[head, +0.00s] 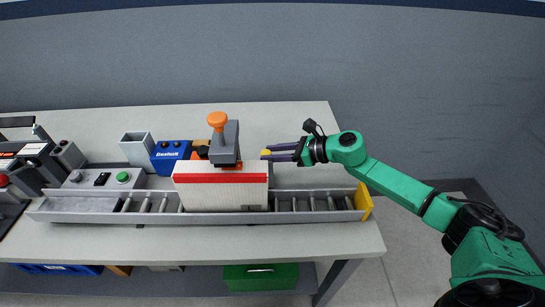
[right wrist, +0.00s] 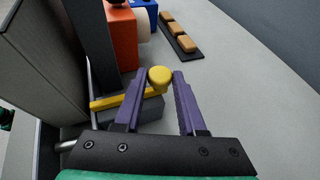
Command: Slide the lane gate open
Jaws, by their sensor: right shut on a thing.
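My right gripper (head: 268,153) reaches in from the right over the table and is shut on a yellow knob (right wrist: 160,78). The knob sits between the purple fingertips in the right wrist view. A yellow bar (right wrist: 106,101) lies by a grey block just left of the fingers; how it joins the knob is unclear. A white ribbed panel or box with a red stripe (head: 220,179) stands over the roller lane (head: 300,215), left of my gripper. I cannot tell for sure which part is the gate. My left gripper is not in view.
A grey post with an orange knob (head: 217,120) rises behind the striped piece. A blue box (head: 170,157) and an open grey bin (head: 138,149) stand behind the lane. A button box (head: 104,178) is at left. A yellow end plate (head: 363,202) closes the lane's right end.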

